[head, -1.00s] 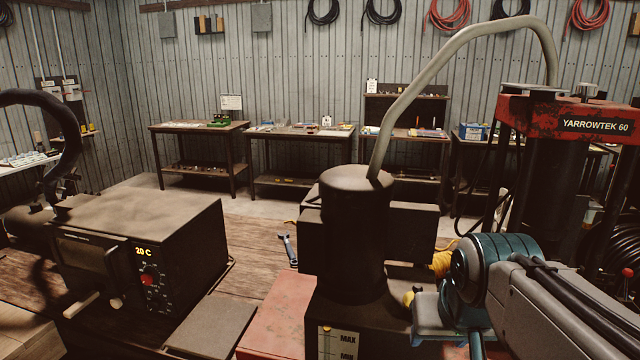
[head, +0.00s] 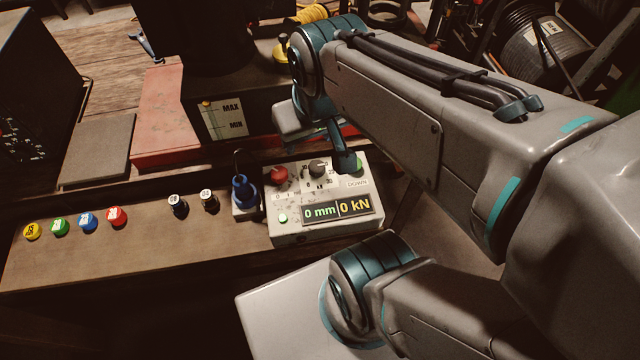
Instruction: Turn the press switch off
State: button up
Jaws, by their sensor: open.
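The press control box (head: 320,211) is a light, worn box on the front bench, with a display reading 0 mm and 0 kN. On its top are a red knob (head: 278,175) at the left, a dark knob (head: 318,168) in the middle and a green button (head: 358,165) at the right, by the word DOWN. A small green light (head: 283,218) shows on its front left. Which control is the press switch I cannot tell for sure. My gripper (head: 344,158) is open and empty over the back of the box, between the dark knob and the green button; its fingers partly overlap.
A blue fitting (head: 243,194) stands close left of the box. Two black caps (head: 192,203) and several coloured caps (head: 88,221) line the bench (head: 140,245).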

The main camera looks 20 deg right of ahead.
aim_at(278, 174)
jog(key=z, duration=0.05)
jog(key=k, duration=0.5)
jog(key=u, duration=1.45)
jog(key=k, duration=0.8)
jog(key=z, duration=1.15)
jog(key=i, duration=1)
jog(key=z, duration=0.05)
